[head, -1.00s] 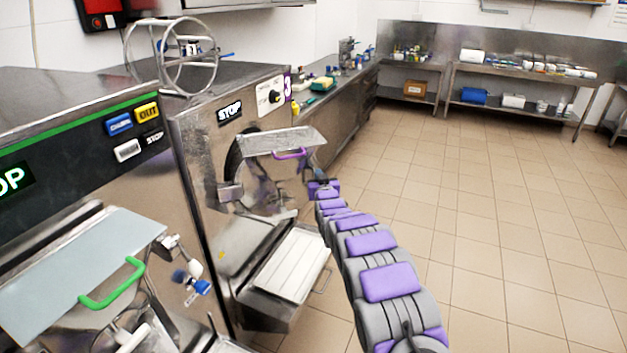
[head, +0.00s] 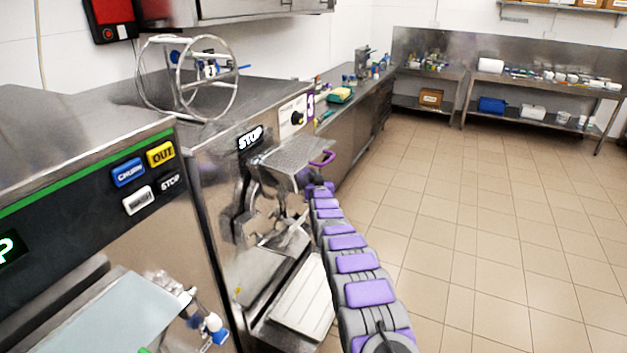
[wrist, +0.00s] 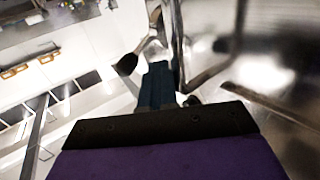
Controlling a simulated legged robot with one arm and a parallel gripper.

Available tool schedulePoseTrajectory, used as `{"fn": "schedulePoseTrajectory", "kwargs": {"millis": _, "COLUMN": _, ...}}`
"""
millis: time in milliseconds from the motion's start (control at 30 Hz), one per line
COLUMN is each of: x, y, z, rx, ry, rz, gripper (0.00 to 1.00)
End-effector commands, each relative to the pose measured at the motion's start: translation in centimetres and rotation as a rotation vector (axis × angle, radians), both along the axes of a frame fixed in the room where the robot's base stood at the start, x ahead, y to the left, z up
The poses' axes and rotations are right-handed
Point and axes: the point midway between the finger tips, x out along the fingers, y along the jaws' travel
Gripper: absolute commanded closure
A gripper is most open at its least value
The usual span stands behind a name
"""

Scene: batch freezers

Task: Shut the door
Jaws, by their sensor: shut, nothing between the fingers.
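The steel door (head: 292,158) with a purple handle (head: 322,159) stands swung out from the front of the second freezer (head: 215,165), under the STOP label. Metal parts (head: 270,215) on the machine's front show below and behind it. My gripper (head: 318,188) is at the end of my purple and grey arm, just below the handle and close to the door's right side. In the wrist view, my gripper's dark fingers (wrist: 158,85) are together and empty, with metal bars close beside them. I cannot tell whether they touch the door.
A white tray shelf (head: 305,300) juts out below the door. Another freezer (head: 90,220) with CHURN and OUT buttons stands at the left. A steel counter (head: 350,110) runs behind, and shelved tables (head: 540,95) line the back wall. The tiled floor at right is clear.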

Motion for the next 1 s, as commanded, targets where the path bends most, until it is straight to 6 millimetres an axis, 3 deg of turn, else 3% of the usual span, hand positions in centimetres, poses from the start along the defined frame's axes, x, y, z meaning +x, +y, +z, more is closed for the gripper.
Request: {"fn": "schedulePoseTrajectory", "kwargs": {"millis": 1000, "x": 0.94, "y": -0.98, "z": 0.01, "rx": 0.001, "ry": 0.001, "rz": -0.018, "gripper": 1.0}}
